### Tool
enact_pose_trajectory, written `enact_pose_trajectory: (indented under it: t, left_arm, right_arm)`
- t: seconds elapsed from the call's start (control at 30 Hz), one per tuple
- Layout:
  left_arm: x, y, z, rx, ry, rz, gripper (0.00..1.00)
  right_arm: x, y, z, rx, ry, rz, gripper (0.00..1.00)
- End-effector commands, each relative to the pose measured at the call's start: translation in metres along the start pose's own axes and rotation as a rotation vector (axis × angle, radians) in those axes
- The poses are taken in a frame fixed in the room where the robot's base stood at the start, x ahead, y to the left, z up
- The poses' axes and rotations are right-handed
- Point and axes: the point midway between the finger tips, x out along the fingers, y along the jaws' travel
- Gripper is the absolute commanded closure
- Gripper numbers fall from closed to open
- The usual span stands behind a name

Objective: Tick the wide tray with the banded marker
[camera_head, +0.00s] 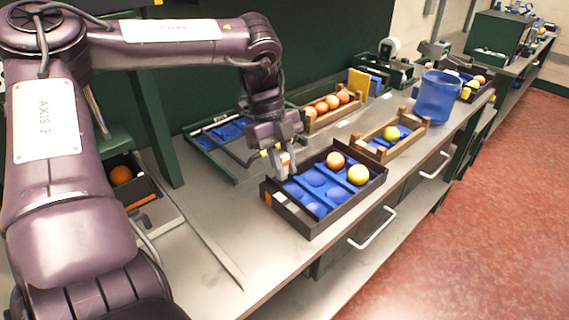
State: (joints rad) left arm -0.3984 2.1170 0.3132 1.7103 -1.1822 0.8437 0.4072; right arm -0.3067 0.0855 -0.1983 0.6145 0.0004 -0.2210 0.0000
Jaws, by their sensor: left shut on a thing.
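A wide black tray (319,229) with blue dimpled inserts stands on the bench. My left gripper (281,170) points down over the tray's back left corner. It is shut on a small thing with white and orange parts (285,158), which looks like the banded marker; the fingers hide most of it. I cannot tell whether its tip touches the tray. My right gripper is not in view.
A wooden crate (374,158) with a yellow-green fruit and a blue jug (436,98) stand right. Bare bench lies in front of the black tray.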

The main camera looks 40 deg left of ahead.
Motion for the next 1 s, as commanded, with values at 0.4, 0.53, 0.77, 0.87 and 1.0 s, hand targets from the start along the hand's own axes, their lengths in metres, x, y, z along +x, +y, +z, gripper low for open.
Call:
enact_pose_trajectory:
  t: [0.4, 0.53, 0.77, 0.87, 1.0]
  left_arm:
    - [0.031, 0.000, 0.013, -0.001, 0.001, 0.001, 1.00]
    - [0.043, 0.000, 0.018, -0.002, 0.001, 0.001, 1.00]
    - [0.053, 0.000, 0.022, -0.001, 0.000, 0.000, 1.00]
    - [0.054, 0.000, 0.023, -0.001, 0.000, 0.000, 1.00]
    - [0.053, 0.000, 0.022, -0.001, 0.000, 0.000, 1.00]
  right_arm:
    - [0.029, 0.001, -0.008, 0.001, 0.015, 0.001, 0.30]
    - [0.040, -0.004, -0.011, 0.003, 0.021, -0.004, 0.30]
    - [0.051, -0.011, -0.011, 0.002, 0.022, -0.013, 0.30]
    - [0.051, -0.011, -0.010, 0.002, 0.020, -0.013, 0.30]
    - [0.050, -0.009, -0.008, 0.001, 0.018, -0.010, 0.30]
